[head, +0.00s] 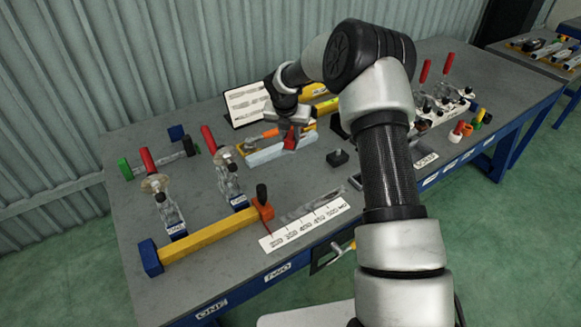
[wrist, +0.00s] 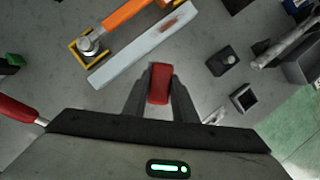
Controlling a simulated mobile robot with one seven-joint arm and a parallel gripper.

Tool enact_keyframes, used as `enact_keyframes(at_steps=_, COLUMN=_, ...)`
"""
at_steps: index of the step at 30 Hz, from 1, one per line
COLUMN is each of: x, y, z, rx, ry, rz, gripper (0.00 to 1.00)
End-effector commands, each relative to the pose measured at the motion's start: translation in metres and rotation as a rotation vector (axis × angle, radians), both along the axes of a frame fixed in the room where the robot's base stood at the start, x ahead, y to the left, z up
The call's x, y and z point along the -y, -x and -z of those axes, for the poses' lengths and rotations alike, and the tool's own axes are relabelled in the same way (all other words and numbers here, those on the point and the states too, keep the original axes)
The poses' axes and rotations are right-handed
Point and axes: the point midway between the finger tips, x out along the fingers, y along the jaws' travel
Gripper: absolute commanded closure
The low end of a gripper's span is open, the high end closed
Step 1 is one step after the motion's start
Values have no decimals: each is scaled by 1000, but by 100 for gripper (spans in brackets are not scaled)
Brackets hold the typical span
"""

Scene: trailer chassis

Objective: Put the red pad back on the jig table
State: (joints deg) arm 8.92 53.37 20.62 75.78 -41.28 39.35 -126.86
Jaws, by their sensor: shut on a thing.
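The red pad (wrist: 158,88) is a small block between the two dark fingers of my gripper (wrist: 157,95) in the wrist view. The gripper is shut on it. In the head view the red pad (head: 290,139) hangs below my gripper (head: 289,127) over the middle of the grey jig table (head: 190,100). It is beside a light bar; I cannot tell whether it touches the bar or table. The wrist view shows bare grey table (wrist: 195,35) around the fingers.
The pale bar (wrist: 140,50) and an orange-handled tool (wrist: 128,14) lie close by. Black blocks (head: 337,157) stand to the right. Red-handled clamps (head: 210,140) stand at left. A white scale strip (head: 303,226) lies near the front edge. Some table between them is bare.

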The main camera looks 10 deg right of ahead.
Motion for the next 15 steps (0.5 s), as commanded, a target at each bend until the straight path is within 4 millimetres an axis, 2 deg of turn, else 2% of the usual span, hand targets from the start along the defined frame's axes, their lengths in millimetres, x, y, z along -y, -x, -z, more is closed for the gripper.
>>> enact_keyframes(at_steps=9, x=0, y=1, z=53, rx=-5, ry=1, rz=-7, gripper=100)
enact_keyframes(at_steps=15, x=-1, y=1, z=73, rx=-5, ry=0, rz=-6, gripper=100)
